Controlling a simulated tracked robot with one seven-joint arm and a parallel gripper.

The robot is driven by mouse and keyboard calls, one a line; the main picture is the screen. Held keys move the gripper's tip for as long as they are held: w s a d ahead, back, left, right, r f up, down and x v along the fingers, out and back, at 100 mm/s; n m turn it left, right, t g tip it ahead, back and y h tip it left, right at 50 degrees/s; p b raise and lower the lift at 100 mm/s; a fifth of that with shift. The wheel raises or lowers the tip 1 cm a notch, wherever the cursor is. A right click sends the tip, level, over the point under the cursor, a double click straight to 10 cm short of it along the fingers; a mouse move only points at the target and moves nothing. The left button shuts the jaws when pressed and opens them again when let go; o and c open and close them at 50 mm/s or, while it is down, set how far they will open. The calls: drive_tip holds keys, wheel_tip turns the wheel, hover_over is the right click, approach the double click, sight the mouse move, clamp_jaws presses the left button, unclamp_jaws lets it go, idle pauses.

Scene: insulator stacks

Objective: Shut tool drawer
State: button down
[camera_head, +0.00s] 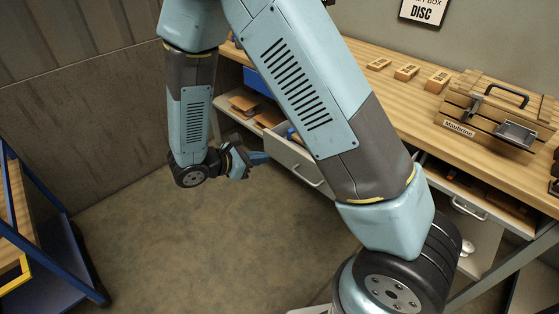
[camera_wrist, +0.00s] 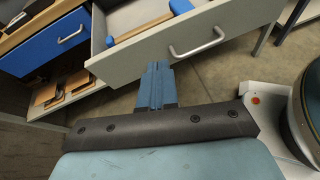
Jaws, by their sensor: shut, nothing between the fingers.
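The tool drawer (camera_head: 292,162) is a grey drawer under the workbench. It stands pulled out, and its front with a metal handle faces the open floor. In the wrist view the drawer (camera_wrist: 150,62) shows its open top, with a blue and wooden tool (camera_wrist: 152,24) inside and the handle (camera_wrist: 198,44) on its front. My gripper (camera_head: 262,157) is shut and empty, left of the drawer front in the head view. In the wrist view my gripper (camera_wrist: 157,68) points at the drawer front, left of the handle. Whether the fingertips touch the front I cannot tell. My arm hides part of the drawer in the head view.
A blue drawer (camera_wrist: 48,42) is beside the tool drawer, above a shelf with wooden pieces (camera_wrist: 50,92). The workbench (camera_head: 400,97) carries a wooden toolbox (camera_head: 490,115) and several small blocks. A blue-framed rack (camera_head: 45,235) stands at the left. The floor (camera_head: 180,250) between is clear.

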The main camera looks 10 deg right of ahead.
drive_tip(key=a+f+n+t, duration=0.3)
drive_tip(key=a+f, duration=0.1)
drive_tip(key=f, duration=0.2)
approach(286, 157)
drive_tip(key=x, duration=0.4)
drive_tip(key=shift+d+f, duration=0.35)
drive_tip(key=shift+d, duration=0.05)
drive_tip(key=shift+w+d, duration=0.6)
drive_tip(key=shift+d, duration=0.1)
drive_tip(key=shift+w, duration=0.1)
